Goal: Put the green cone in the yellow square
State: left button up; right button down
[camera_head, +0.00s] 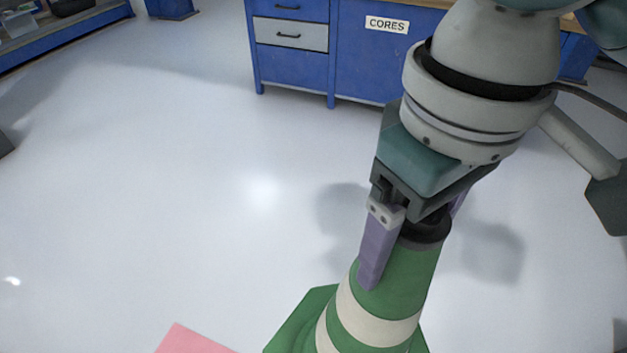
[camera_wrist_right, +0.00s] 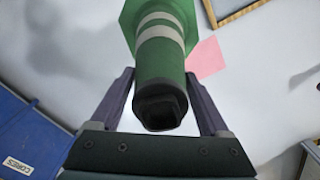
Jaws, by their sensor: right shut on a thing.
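The green cone (camera_head: 412,272) has white bands and a dark top, and is at the bottom of the head view with its base cut off by the frame. My right gripper (camera_head: 405,250) is shut on its upper part, one purple finger on each side. In the right wrist view the cone (camera_wrist_right: 160,65) lies between both fingers, its dark top towards the palm. I cannot tell whether its base touches the floor. A yellow-brown straight-edged outline (camera_wrist_right: 236,14) shows partly at the top right of the wrist view; I cannot tell whether it is the yellow square. My left gripper is not in view.
A flat pink patch (camera_head: 195,342) lies on the floor left of the cone, and also shows in the wrist view (camera_wrist_right: 208,58). A blue cabinet labelled CORES (camera_head: 360,62) stands at the back. The pale floor (camera_head: 170,180) to the left is clear.

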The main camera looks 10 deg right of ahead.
jog(key=a+f+n+b, duration=0.1)
jog(key=f+b, duration=1.1)
jog(key=f, duration=0.3)
jog(key=w+a+f+n+b, duration=0.1)
jog(key=f+b, duration=1.1)
jog(key=f, duration=0.3)
jog(key=w+a+f+b, duration=0.1)
jog(key=f+b, duration=1.1)
jog(key=f, duration=0.3)
jog(key=shift+w+a+n, duration=0.15)
jog(key=shift+w+n, duration=0.05)
jog(key=shift+n, duration=0.2)
notch_tip(320, 180, down, 4)
jog(key=b, duration=0.2)
jog(key=shift+f+b, duration=0.1)
jog(key=shift+b, duration=0.3)
grip_release()
jog(key=shift+f, duration=0.15)
